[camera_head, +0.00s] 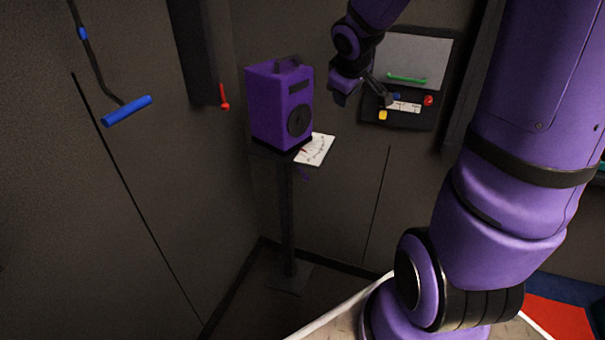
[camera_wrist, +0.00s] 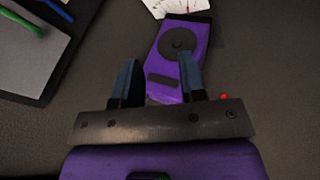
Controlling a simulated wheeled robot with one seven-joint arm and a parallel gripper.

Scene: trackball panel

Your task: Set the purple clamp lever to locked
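My gripper (camera_head: 363,97) is in the air to the right of the box, in front of the wall. In the wrist view my gripper (camera_wrist: 158,62) has its two blue fingers apart with nothing held between them. The purple box (camera_wrist: 165,58) shows beyond the fingers.
A wall panel (camera_head: 385,112) with a green handle and yellow and red knobs is behind my gripper. A white sheet (camera_head: 316,150) lies beside the box. A red-tipped lever (camera_head: 224,103) and a blue handle (camera_head: 126,111) are on the left. Floor around the thin post (camera_head: 288,215) looks clear.

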